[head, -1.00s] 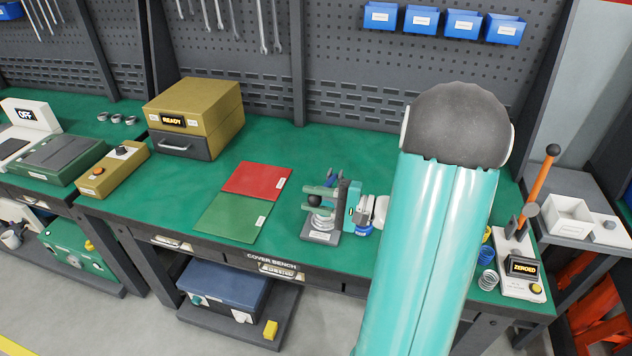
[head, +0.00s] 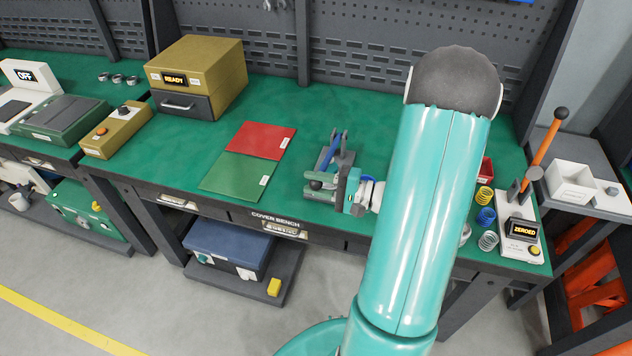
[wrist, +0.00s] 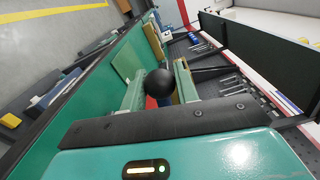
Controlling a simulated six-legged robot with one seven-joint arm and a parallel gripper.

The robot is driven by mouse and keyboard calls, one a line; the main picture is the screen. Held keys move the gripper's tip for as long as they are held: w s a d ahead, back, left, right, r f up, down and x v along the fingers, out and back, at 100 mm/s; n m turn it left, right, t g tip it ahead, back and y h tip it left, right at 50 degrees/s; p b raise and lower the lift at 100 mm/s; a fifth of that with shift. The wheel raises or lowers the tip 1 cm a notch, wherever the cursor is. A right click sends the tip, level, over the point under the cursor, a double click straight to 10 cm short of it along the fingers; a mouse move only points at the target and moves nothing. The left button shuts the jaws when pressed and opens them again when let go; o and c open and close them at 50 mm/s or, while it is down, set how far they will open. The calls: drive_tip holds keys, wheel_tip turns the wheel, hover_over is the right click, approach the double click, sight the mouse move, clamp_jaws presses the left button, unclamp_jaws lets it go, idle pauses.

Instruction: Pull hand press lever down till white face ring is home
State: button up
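The hand press (head: 345,158) stands on the green bench top, with blue parts at its top. Its lever ends in a black ball knob (wrist: 159,83), which shows between the two green fingers in the wrist view. My gripper (head: 319,185) comes in from the right at the front of the press, and its fingers sit close on both sides of the knob, shut on it. The knob is low, close above the press base. The white face ring is hidden behind my gripper and the knob, so its seating cannot be seen.
Green (head: 235,178) and red (head: 262,140) mats lie left of the press. A tan READY box (head: 210,68) stands farther back. Coloured springs (head: 487,217) and a ZEROED tester with an orange lever (head: 541,140) stand at the right. My arm hides part of the bench.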

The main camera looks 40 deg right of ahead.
drive_tip(key=o, duration=0.4)
drive_tip(key=shift+d, duration=0.1)
drive_tip(key=v, duration=1.3)
drive_tip(key=shift+s+d, duration=0.2)
drive_tip(key=shift+s, duration=0.1)
drive_tip(key=shift+a, duration=0.1)
drive_tip(key=w+a+r+n+g+h, duration=0.1)
drive_tip(key=a+r+n+g, duration=0.25)
drive_tip(key=a+g, duration=0.4)
drive_tip(key=a+r+n+g+h, duration=0.1)
drive_tip(key=a+r+n+g, duration=0.3)
drive_tip(key=a, duration=0.7)
drive_tip(key=a+r+n+t+h, duration=0.1)
drive_tip(key=a+r+h, duration=0.2)
drive_tip(key=s+a+r+n+t+h, duration=0.1)
drive_tip(key=a+r+n+h, duration=0.1)
drive_tip(key=r+h, duration=0.1)
drive_tip(key=s+a+r+n+t+h, duration=0.1)
drive_tip(key=a+r+n+h, duration=0.1)
drive_tip(key=a+r+h, duration=0.1)
drive_tip(key=shift+s+a+r, duration=0.1)
drive_tip(key=shift+s+a, duration=0.05)
drive_tip(key=shift+a, duration=0.15)
